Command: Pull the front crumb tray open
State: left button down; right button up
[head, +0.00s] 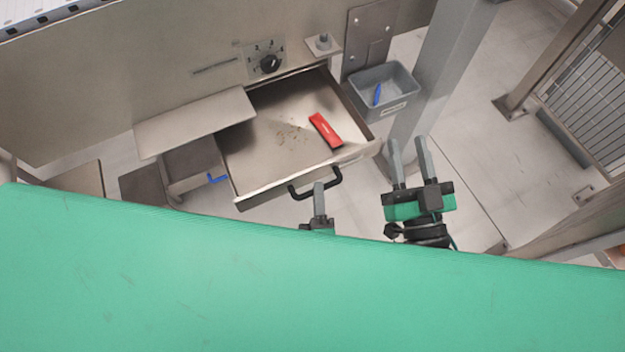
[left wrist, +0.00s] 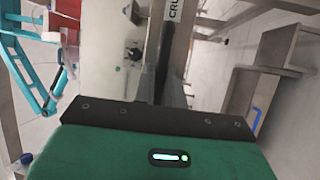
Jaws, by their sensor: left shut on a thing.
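The front crumb tray (head: 268,130) is a metal drawer standing open out of the machine front. A red block (head: 325,130) and some brown crumbs (head: 290,133) lie in it. Its black bar handle (head: 335,179) is on the tray's front face. My left gripper (head: 319,188) is shut on the handle near its middle. In the left wrist view the dark handle (left wrist: 165,55) runs between the fingers, beside the tray front with part of a label (left wrist: 173,10). My right gripper (head: 410,150) is open and empty, right of the tray, with its fingers apart.
A grey bin (head: 360,92) with a blue item (head: 377,94) hangs right of the tray. A metal post (head: 435,75) stands beyond my right gripper. A black knob (head: 269,63) is on the panel above the tray. A metal flap (head: 195,120) juts out left of the tray.

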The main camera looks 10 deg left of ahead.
pick_arm(q)
jog(key=shift+s, duration=0.15)
pick_arm(e)
jog(key=shift+f, duration=0.1)
pick_arm(q)
jog(key=c, duration=1.5)
grip_release()
jog(key=shift+o, duration=0.2)
